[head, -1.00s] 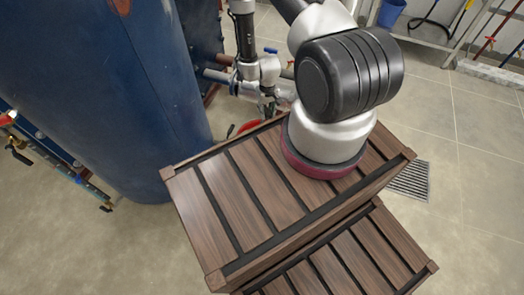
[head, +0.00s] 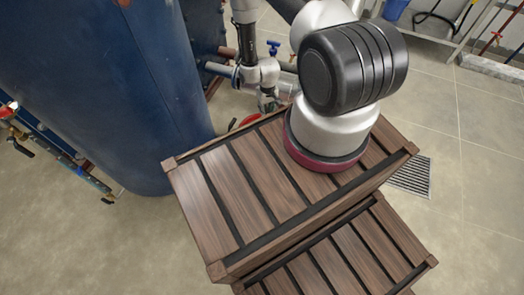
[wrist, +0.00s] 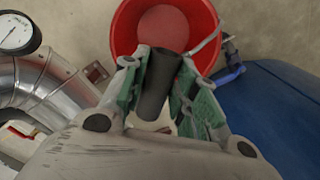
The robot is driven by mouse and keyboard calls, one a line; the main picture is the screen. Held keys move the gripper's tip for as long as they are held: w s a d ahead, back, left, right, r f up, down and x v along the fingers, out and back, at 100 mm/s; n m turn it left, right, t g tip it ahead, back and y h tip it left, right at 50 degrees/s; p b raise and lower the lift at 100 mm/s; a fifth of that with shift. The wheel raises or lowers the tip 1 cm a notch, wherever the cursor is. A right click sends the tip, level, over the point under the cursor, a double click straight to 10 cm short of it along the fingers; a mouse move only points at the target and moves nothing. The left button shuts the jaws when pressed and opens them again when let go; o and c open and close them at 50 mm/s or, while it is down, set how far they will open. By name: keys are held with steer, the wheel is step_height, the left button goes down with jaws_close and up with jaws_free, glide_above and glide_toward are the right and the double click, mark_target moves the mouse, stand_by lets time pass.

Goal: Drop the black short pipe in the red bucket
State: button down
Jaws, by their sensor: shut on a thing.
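The black short pipe (wrist: 160,82) is held between the green-padded fingers of my gripper (wrist: 163,88) in the wrist view. The gripper is shut on it. The red bucket (wrist: 122,30) lies beyond the pipe in the wrist view, and the pipe's far end overlaps the bucket's opening. I cannot tell the height between them. In the head view only a small red part of the bucket (head: 250,119) shows behind the wooden crate. My gripper (head: 268,103) is small and partly hidden there, and the pipe cannot be made out.
A slatted wooden crate (head: 225,185) stands in front of the bucket, with another (head: 340,262) nearer. A large blue tank (head: 110,90) is at the left. Metal pipework and a gauge (wrist: 18,33) are close by at the left of the wrist view.

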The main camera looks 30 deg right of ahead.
steer(key=c, duration=1)
jaws_free()
steer(key=shift+c, duration=0.2)
steer(key=shift+r, duration=0.1)
step_height(320, 180, up, 12)
steer(key=shift+s, duration=0.1)
